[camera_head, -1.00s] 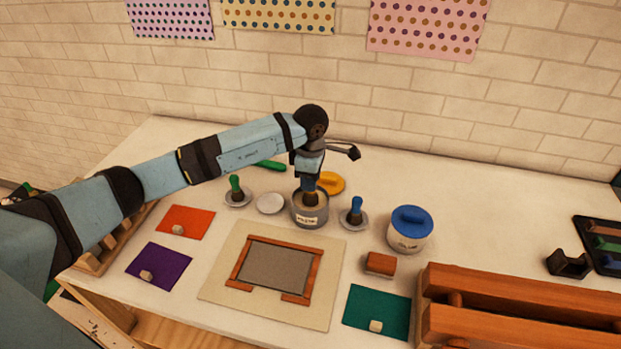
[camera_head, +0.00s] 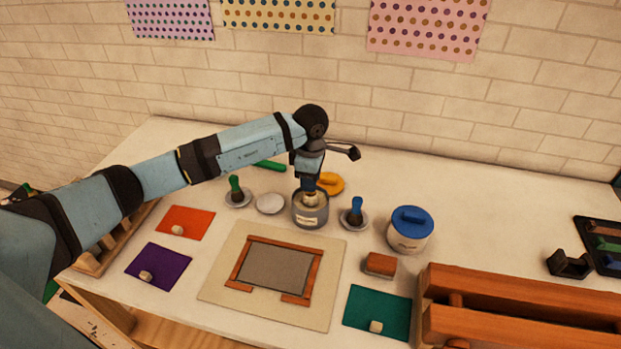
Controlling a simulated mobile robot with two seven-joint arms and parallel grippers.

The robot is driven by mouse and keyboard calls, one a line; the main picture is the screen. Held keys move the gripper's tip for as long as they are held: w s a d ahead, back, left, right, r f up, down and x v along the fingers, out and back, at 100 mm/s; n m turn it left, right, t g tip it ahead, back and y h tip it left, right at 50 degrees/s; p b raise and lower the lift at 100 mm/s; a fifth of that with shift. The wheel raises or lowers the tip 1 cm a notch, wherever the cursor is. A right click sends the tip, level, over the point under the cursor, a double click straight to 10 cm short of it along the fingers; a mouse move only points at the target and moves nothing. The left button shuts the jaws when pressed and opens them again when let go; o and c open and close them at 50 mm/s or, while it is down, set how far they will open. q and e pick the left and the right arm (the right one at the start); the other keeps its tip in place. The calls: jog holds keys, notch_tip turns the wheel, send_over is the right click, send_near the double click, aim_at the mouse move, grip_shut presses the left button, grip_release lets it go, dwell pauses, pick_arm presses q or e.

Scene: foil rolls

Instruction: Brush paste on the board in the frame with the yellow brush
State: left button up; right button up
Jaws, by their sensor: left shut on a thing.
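My left gripper (camera_head: 309,187) points down over the grey paste pot (camera_head: 311,216), just behind the frame. It is shut on the yellow brush (camera_head: 311,198); only a small pale part shows, and its lower end is inside the pot. The board (camera_head: 275,268) is a grey panel lying inside an orange-brown wooden frame (camera_head: 315,277) on a cream sheet (camera_head: 222,280). My right gripper is not in view.
A green brush (camera_head: 235,185) and a blue brush (camera_head: 356,208) stand on small saucers, with a bare saucer (camera_head: 270,203) between. A blue-lidded tub (camera_head: 409,235), a wooden block (camera_head: 380,264) and a wooden rack (camera_head: 530,300) are to the right.

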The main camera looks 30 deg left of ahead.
pick_arm(q)
jog(key=shift+r+p, duration=1.5)
jog(key=shift+r, duration=1.95)
